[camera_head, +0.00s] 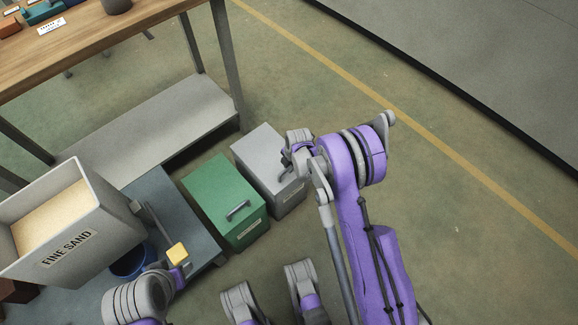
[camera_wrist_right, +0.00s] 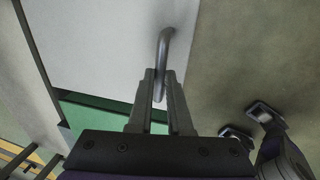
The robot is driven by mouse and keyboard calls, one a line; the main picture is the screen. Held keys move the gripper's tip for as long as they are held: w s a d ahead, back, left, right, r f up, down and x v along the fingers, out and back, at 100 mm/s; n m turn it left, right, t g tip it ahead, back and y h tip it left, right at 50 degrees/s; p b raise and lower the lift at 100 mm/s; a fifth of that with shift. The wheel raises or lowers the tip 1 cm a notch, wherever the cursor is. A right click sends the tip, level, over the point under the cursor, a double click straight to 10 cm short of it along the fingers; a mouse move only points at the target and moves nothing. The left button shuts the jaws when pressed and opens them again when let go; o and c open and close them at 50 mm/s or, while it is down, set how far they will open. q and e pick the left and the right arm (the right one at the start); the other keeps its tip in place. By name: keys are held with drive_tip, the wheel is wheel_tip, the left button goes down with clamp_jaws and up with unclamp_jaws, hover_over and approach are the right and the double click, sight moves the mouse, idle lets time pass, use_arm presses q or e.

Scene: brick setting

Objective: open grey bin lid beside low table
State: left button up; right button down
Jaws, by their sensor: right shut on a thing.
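The grey bin (camera_head: 280,200) stands on the floor beside the green bin, its light grey lid (camera_head: 262,148) lying flat on top and looking closed. My right gripper (camera_head: 287,165) is at the bin's right edge, mostly hidden by its own wrist. In the right wrist view, my right gripper (camera_wrist_right: 160,98) is shut on the bent metal handle (camera_wrist_right: 164,48) of the grey lid (camera_wrist_right: 105,40). The low table (camera_head: 205,245) is blue-grey and stands left of the bins. My left gripper (camera_head: 177,262) is beside a small yellow block; its jaws are not clear.
The green bin (camera_head: 215,190) with a handle stands close against the grey bin. A box marked FINE SAND (camera_head: 105,235) and a blue bucket (camera_head: 132,262) are at the left. A wooden workbench (camera_head: 110,35) stands behind. The floor to the right is clear.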

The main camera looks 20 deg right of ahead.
drive_tip(key=shift+r, duration=0.15)
idle(0.7)
drive_tip(key=w+a+r+g, duration=0.1)
drive_tip(key=w+r, duration=0.3)
drive_tip(key=r, duration=0.3)
drive_tip(key=w+a+r+g+h+p, duration=0.1)
drive_tip(key=w+a+r+g, duration=0.1)
drive_tip(key=w+r, duration=0.2)
wheel_tip(320, 180, up, 3)
drive_tip(key=shift+w+a+r+g, duration=0.15)
drive_tip(key=shift+w+g, duration=0.15)
drive_tip(key=shift+w, duration=0.1)
drive_tip(key=c, duration=1.2)
unclamp_jaws()
drive_tip(key=o, duration=0.4)
drive_tip(key=shift+w, duration=0.2)
drive_tip(key=shift+c, duration=0.2)
drive_tip(key=shift+s, duration=0.1)
